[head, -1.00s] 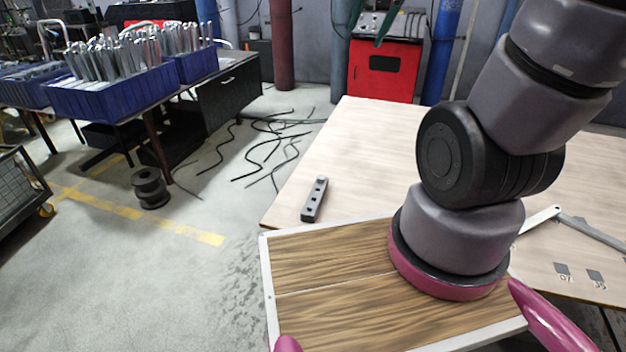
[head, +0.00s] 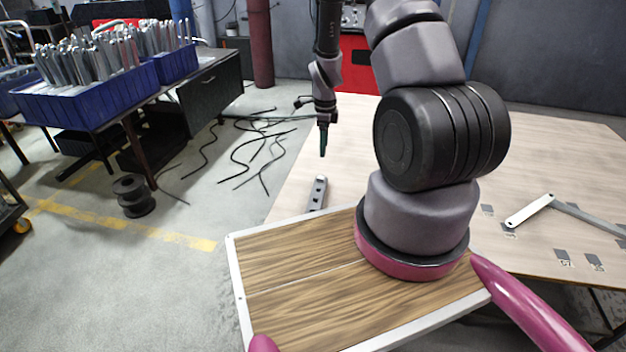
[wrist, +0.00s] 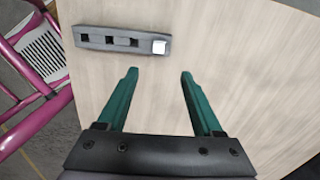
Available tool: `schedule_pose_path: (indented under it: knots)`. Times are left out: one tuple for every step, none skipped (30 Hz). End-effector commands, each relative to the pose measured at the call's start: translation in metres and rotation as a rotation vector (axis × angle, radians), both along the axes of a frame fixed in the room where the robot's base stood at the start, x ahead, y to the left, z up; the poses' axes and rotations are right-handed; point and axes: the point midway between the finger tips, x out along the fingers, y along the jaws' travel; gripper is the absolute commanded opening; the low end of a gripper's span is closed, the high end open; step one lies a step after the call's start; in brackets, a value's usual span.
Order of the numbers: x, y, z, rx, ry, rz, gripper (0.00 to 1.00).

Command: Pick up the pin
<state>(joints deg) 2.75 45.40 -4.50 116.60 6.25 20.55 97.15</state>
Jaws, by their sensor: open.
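The pin shows in the wrist view as a pale, square-topped piece (wrist: 159,47) at the right end of a dark block with a row of holes (wrist: 108,39). The other holes in the block look dark and empty. In the head view the block (head: 317,195) lies on the table near its left edge, with the pin's light top (head: 321,179) at its far end. My gripper (head: 323,152) hangs above and beyond the block, green fingers pointing down. In the wrist view my gripper (wrist: 159,73) is open and empty, its fingertips either side of the pin's line but short of it.
The pale wooden table (head: 540,150) is mostly clear. A metal bracket (head: 560,209) and several dark labelled patches lie at its right. Blue bins of metal parts (head: 95,95) stand on another table at left, with loose cables on the floor between.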

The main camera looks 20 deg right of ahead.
Motion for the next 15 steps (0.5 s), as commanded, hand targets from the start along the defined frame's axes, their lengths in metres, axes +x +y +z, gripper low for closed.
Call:
schedule_pose_path:
  knots:
    - [-0.001, -0.001, -0.008, -0.002, 0.008, -0.017, 0.68]
    - [-0.002, -0.002, -0.012, -0.003, 0.011, -0.024, 0.68]
    - [-0.002, -0.002, -0.017, -0.003, 0.012, -0.031, 0.68]
    - [-0.002, -0.003, -0.02, -0.003, 0.014, -0.034, 0.68]
    - [-0.003, -0.002, -0.025, -0.004, 0.015, -0.035, 0.68]
    - [-0.003, -0.002, -0.031, -0.003, 0.016, -0.035, 0.68]
    - [-0.003, -0.003, -0.036, -0.004, 0.015, -0.035, 0.68]
    - [-0.003, -0.003, -0.041, -0.004, 0.015, -0.035, 0.68]
    - [-0.003, -0.003, -0.048, -0.003, 0.016, -0.035, 0.68]
    - [-0.003, -0.003, -0.052, -0.004, 0.015, -0.034, 0.68]
    - [-0.003, -0.002, -0.057, -0.004, 0.015, -0.033, 0.68]
    - [-0.003, -0.002, -0.061, -0.003, 0.015, -0.034, 0.68]
    - [-0.003, -0.002, -0.064, -0.003, 0.014, -0.034, 0.68]
    - [-0.002, -0.002, -0.066, -0.003, 0.013, -0.034, 0.68]
    - [-0.002, -0.002, -0.069, -0.003, 0.012, -0.033, 0.68]
